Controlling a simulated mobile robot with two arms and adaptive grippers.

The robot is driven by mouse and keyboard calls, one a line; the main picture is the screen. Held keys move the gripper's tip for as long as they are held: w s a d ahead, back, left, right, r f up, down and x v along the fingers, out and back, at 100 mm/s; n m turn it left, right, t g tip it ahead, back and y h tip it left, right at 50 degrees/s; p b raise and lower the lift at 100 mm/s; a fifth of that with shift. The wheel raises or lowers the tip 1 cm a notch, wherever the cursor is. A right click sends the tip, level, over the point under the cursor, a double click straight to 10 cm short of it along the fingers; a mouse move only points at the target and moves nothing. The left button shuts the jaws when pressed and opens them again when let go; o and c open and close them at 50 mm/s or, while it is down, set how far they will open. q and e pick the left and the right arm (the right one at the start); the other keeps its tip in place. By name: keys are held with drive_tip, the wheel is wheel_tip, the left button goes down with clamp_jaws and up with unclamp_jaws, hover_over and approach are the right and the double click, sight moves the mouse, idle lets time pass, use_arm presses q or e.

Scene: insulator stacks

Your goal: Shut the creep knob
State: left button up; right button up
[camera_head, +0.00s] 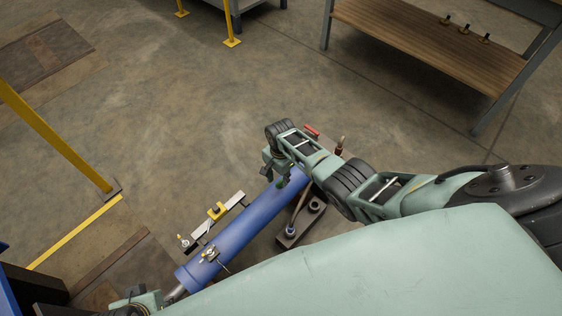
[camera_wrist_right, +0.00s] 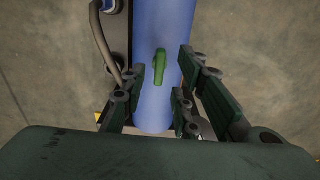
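A blue cylinder (camera_head: 245,222) lies slantwise below my right arm in the head view. The blue cylinder also runs upright through the right wrist view (camera_wrist_right: 157,25). A small green knob (camera_wrist_right: 159,66), likely the creep knob, sits on its surface. In the head view my right gripper (camera_head: 272,170) is over the cylinder's upper end. Only a pale green part of my left arm shows at bottom left; its fingers are unclear.
A rail with a yellow block (camera_head: 217,211) lies left of the cylinder. A dark metal block with a curved pipe (camera_head: 291,231) is on its right. A wooden-topped bench (camera_head: 430,45) stands at upper right. A yellow post (camera_head: 55,140) stands left. The middle floor is clear.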

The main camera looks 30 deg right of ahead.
sight(281, 181)
wheel_tip(281, 181, up, 9)
drive_tip(key=shift+r, duration=0.2)
idle(0.3)
drive_tip(key=shift+s, duration=0.1)
idle(0.3)
